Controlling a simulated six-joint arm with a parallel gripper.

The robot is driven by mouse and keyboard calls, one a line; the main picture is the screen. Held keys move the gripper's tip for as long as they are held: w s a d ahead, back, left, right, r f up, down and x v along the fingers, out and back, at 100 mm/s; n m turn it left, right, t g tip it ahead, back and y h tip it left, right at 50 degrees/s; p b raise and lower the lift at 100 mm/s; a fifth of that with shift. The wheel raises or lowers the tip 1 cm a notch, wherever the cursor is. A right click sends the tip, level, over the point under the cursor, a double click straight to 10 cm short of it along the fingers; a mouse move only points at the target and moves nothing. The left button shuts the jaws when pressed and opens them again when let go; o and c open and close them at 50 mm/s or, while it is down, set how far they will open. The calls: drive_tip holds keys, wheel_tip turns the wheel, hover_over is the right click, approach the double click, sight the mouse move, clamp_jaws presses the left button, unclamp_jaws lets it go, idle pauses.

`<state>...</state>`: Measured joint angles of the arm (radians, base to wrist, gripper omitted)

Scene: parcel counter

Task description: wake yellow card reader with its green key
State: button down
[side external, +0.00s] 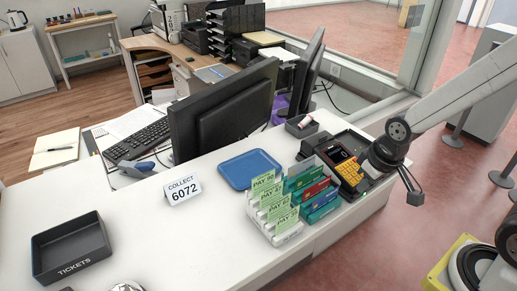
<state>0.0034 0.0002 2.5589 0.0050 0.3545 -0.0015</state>
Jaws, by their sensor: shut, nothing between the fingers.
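The card reader (348,175) is a dark device with a yellow keypad, at the right end of the white counter. Its small dark screen faces up above the keys. My gripper (371,170) is shut and empty, pointing down at the right side of the reader. Its dark body covers part of the reader's right side. I cannot tell whether the fingertips touch the reader. The green key cannot be made out; it is too small or hidden by my gripper.
Left of the reader stands a white rack (289,238) with green PAY slips and coloured cards. A blue tray (250,169), a COLLECT 6072 sign (182,189), a monitor (225,110) and a black TICKETS tray (71,248) are farther left. The counter's front middle is clear.

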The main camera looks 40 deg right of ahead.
drive_tip(key=w+d+r+m+t+y, duration=0.1)
drive_tip(key=d+r+m+t+y, duration=0.1)
drive_tip(key=d+r+m+y, duration=0.6)
drive_tip(key=r+m+y, duration=0.1)
drive_tip(key=m, duration=0.2)
drive_tip(key=shift+w+d+m, duration=0.2)
drive_tip(key=shift+w+m, duration=0.1)
drive_tip(key=shift+w, duration=0.1)
drive_tip(key=shift+f, duration=0.15)
idle(0.3)
drive_tip(key=shift+w+f, duration=0.3)
drive_tip(key=shift+f, duration=1.1)
drive_tip(key=shift+w+f, duration=0.35)
drive_tip(key=shift+f, duration=1.05)
drive_tip(key=shift+w+f, duration=0.3)
drive_tip(key=shift+f, duration=1.1)
drive_tip(key=shift+w+f, duration=0.15)
drive_tip(key=shift+f, duration=0.5)
drive_tip(key=shift+r, duration=0.7)
